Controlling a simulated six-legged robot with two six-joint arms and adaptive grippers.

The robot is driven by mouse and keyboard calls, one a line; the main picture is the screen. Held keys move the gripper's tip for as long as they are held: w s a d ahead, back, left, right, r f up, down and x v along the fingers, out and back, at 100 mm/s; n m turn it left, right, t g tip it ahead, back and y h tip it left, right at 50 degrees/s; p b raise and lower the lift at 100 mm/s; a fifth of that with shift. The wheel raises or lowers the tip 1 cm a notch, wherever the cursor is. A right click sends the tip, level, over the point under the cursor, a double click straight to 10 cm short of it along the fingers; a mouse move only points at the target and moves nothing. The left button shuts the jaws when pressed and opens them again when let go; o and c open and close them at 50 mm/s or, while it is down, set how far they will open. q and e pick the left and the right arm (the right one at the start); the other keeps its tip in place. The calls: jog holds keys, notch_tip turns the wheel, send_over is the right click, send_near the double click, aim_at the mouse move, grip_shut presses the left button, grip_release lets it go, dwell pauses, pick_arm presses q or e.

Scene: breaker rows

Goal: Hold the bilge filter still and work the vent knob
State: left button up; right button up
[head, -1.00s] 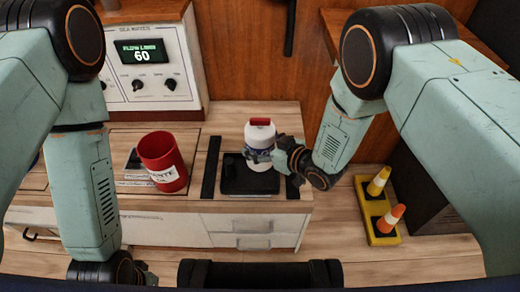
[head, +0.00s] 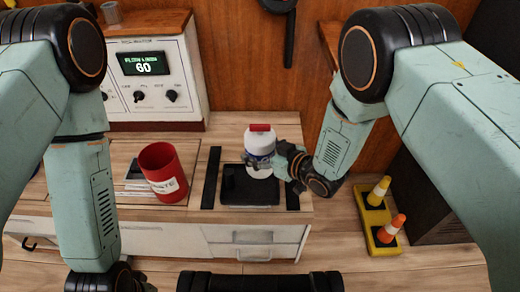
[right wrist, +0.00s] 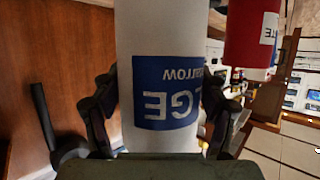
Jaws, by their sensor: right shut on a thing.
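The bilge filter (head: 260,152) is a white cylinder with a blue label and a red piece on its top. It stands upright at the back of a black tray (head: 249,193) on the bench. My right gripper (head: 279,161) is shut on its right side. In the right wrist view the white filter (right wrist: 162,45) fills the middle, with a finger on either side of its blue label. I cannot tell if the red top is the vent knob. My left gripper (head: 140,281) is mostly cut off at the bottom edge, so its fingers cannot be made out.
A red bin (head: 163,173) stands on the bench left of the tray. A white panel (head: 152,80) with dark knobs and a display reading 60 stands behind it. A yellow stand (head: 383,248) with orange and yellow cones is on the floor at right.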

jog(key=shift+f+b, duration=3.15)
jog(key=shift+f, duration=1.1)
jog(key=shift+f, duration=0.3)
